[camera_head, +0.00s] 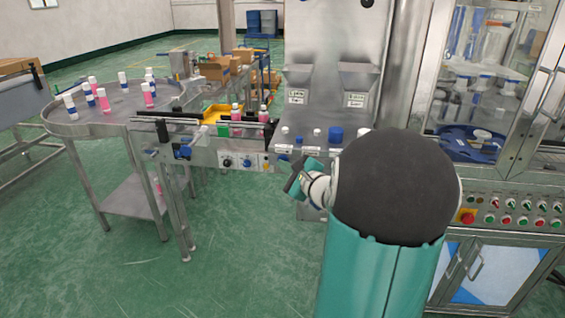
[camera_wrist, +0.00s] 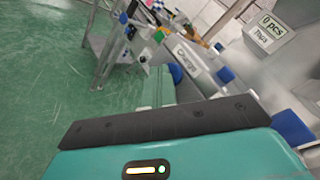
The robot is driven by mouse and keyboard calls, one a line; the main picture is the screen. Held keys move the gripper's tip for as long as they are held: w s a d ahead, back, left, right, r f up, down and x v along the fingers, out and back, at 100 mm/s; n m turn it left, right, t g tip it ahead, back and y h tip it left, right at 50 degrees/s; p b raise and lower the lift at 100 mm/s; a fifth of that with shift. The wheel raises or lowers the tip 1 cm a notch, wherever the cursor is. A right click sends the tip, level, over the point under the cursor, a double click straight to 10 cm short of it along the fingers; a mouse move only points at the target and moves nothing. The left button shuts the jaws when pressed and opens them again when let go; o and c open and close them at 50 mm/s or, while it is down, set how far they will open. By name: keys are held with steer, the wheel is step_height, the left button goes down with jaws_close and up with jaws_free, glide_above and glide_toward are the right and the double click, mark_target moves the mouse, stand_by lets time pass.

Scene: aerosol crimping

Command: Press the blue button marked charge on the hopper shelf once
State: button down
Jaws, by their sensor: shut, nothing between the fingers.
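The hopper shelf (camera_head: 325,146) is a steel ledge below two hoppers, with small white labels and white and blue round pieces on it. In the wrist view a label reading "Charge" (camera_wrist: 188,56) lies on the ledge. A blue round piece (camera_wrist: 176,73) shows just beside that label, partly hidden behind my gripper; I take it as the charge button. Another blue piece (camera_wrist: 225,75) is to the right of the label. My gripper (camera_head: 297,178) is shut and empty, just in front of and below the shelf's front edge. I see no contact with the button.
A larger blue cap (camera_head: 336,134) stands on the shelf. Hoppers (camera_head: 358,78) hang above it. A conveyor with knobs (camera_head: 240,160) and a round table (camera_head: 110,100) with several bottles are at the left. A glass-doored machine (camera_head: 500,80) is at the right. Green floor at front left is clear.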

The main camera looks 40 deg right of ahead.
stand_by(0.3)
steer(key=shift+s+a, duration=0.6)
steer(key=shift+a, duration=0.15)
steer(key=shift+s+a, duration=0.1)
steer(key=s+a, duration=0.1)
steer(key=a, duration=0.1)
steer(key=s+a, duration=0.1)
steer(key=s, duration=0.1)
steer(key=shift+a, duration=0.35)
steer(key=shift+w, duration=0.1)
stand_by(0.3)
